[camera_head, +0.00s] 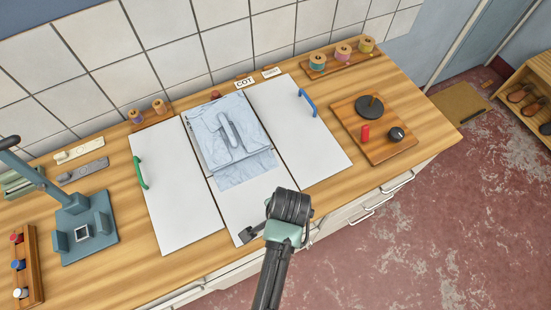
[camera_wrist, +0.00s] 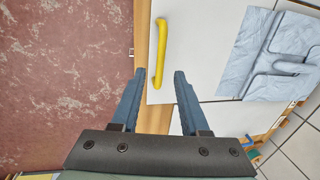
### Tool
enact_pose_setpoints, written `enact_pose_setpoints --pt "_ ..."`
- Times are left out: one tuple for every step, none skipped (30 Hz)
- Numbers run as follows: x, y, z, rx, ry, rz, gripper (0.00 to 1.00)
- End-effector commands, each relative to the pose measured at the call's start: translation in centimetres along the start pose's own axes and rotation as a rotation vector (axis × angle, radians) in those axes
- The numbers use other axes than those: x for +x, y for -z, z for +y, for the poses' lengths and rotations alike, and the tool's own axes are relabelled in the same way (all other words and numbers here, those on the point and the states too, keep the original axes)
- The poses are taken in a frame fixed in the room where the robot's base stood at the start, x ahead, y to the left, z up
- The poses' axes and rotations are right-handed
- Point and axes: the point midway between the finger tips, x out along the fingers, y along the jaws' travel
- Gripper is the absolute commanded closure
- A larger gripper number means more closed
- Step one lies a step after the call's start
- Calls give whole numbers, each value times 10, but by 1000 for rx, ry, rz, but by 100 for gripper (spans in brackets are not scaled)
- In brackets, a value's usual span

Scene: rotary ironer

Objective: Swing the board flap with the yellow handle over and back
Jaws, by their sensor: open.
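The yellow handle (camera_wrist: 160,53) is a short bar on the white middle board (camera_wrist: 203,40), near its front edge in the wrist view. In the head view, my arm hides that handle; the middle board (camera_head: 237,196) shows beneath a pale blue shirt. The shirt (camera_head: 228,135) lies flat on the board's back part and also shows in the wrist view (camera_wrist: 280,55).
A white side flap with a green handle (camera_head: 140,172) lies left; one with a blue handle (camera_head: 308,102) lies right. A wooden board with a red peg (camera_head: 365,132) stands further right. A teal press (camera_head: 85,225) stands at left. Red floor (camera_head: 450,230) lies in front of the counter.

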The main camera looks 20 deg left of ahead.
Motion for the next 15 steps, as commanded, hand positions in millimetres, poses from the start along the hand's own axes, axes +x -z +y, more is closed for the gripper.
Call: enact_pose_setpoints --pt "7 0 0 -1 -2 -1 55" --pt "11 0 0 -1 -2 -1 55" --pt "15 0 0 -1 -1 -1 55" --pt "18 0 0 -1 -1 -1 55" --pt "21 0 0 -1 -1 0 55" --pt "24 0 0 -1 -1 0 55" --pt "26 0 0 -1 -1 0 55" --pt "28 0 0 -1 -1 0 55" --pt "29 0 0 -1 0 0 55" --pt "30 0 0 -1 0 1 55" --pt "31 0 0 -1 1 1 55" --pt "31 0 0 -1 1 1 55" --pt "32 0 0 -1 1 1 55" --pt "32 0 0 -1 1 1 55" --pt "32 0 0 -1 1 1 55"
